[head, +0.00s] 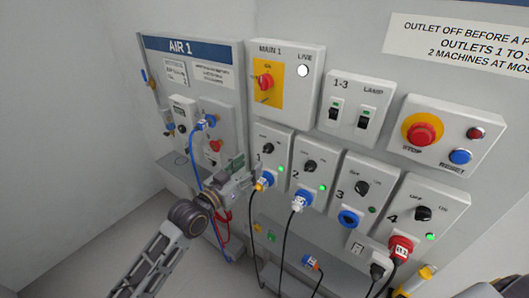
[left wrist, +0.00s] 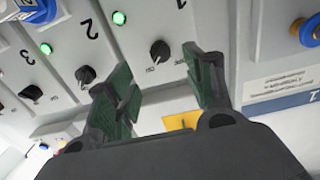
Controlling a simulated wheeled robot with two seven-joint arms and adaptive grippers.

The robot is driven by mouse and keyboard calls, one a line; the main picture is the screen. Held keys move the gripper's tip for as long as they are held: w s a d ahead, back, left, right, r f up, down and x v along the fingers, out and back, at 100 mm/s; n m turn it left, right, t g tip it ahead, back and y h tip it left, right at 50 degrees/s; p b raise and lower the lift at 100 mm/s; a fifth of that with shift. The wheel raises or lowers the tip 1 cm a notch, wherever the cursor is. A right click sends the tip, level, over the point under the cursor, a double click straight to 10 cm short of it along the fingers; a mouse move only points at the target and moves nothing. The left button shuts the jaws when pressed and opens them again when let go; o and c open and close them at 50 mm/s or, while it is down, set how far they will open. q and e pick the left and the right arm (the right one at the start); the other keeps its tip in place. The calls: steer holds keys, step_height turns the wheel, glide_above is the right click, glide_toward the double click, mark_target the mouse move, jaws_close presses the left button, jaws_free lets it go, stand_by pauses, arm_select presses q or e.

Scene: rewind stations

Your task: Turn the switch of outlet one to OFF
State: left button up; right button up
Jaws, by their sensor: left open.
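Outlet one's box (head: 273,153) has a small black rotary switch (head: 267,147) and a lit green lamp (head: 281,168). A blue plug (head: 267,179) sits in its socket. My left gripper (head: 236,163) is open, just left of this box. In the left wrist view, the outlet one switch (left wrist: 160,50) shows between and beyond the spread green fingertips (left wrist: 160,78). I see no contact with the switch. Its lamp (left wrist: 118,18) is lit there too. My right gripper is not in view.
Outlet two (head: 312,167), outlet three (head: 361,188) and outlet four (head: 422,214) stand close to the right. The red MAIN 1 switch (head: 265,82) is above. Cables hang below the outlets. The AIR 1 panel (head: 188,47) with a blue hose is at the left.

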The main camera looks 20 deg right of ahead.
mark_target(265, 151)
arm_select(q)
steer(key=shift+p+x, duration=0.45)
steer(key=shift+x, duration=4.05)
steer(key=c, duration=1)
